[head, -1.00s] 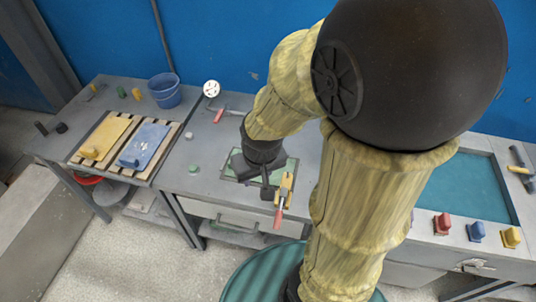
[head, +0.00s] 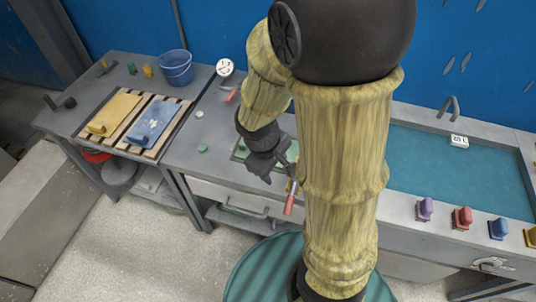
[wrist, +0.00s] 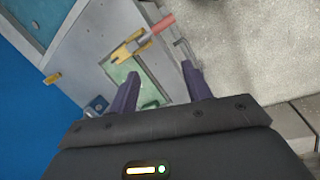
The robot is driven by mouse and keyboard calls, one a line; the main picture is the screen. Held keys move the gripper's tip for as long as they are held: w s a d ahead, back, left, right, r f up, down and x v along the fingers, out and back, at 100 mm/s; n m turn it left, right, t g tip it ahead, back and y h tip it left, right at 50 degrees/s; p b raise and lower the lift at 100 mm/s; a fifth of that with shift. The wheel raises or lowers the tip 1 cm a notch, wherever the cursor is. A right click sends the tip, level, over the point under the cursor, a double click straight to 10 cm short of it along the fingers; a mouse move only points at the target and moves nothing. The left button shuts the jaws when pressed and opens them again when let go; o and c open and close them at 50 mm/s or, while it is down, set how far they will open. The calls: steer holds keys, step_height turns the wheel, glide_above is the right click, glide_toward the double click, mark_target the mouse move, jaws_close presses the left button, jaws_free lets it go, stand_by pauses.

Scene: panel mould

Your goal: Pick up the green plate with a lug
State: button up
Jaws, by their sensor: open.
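A green plate (wrist: 148,82) lies flat in a grey frame on the bench, partly behind my fingers in the wrist view. In the head view only parts of the green plate (head: 292,152) show around my gripper; I cannot make out its lug. A clamp with a yellow body (wrist: 126,48) and red handle (wrist: 162,24) sits at the frame's edge; its red handle also shows in the head view (head: 289,205). My gripper (wrist: 160,70) is open and empty, its fingers apart over the plate area. In the head view my gripper (head: 266,170) hangs above the frame.
A yellow plate (head: 117,112) and a blue plate (head: 152,118), each with a lug, lie on a wooden pallet at left. A blue bucket (head: 176,70) stands behind. Purple (head: 425,208), red (head: 462,218) and blue (head: 498,229) blocks line the right bench edge.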

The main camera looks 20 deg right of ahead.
steer(key=w+f+n+h+b, duration=0.4)
steer(key=f+n+b, duration=0.1)
steer(key=f+n, duration=0.25)
steer(key=n+t+h+b, duration=0.1)
steer(key=n+t+b, duration=0.8)
steer(key=n, duration=0.6)
glide_toward(242, 142)
steer(key=shift+t, duration=0.7)
steer(key=s+a, duration=0.1)
steer(key=s, duration=0.1)
steer(key=s+a+p, duration=0.1)
steer(key=s, duration=0.1)
steer(key=shift+s+a+r, duration=0.1)
steer(key=shift+a+r, duration=0.15)
steer(key=shift+a, duration=0.1)
steer(key=shift+r, duration=0.1)
steer(key=p+x, duration=0.1)
steer(key=x, duration=1.1)
steer(key=shift+d, duration=0.25)
steer(key=shift+p+x, duration=0.85)
steer(key=shift+x, duration=1.8)
steer(key=shift+r, duration=0.1)
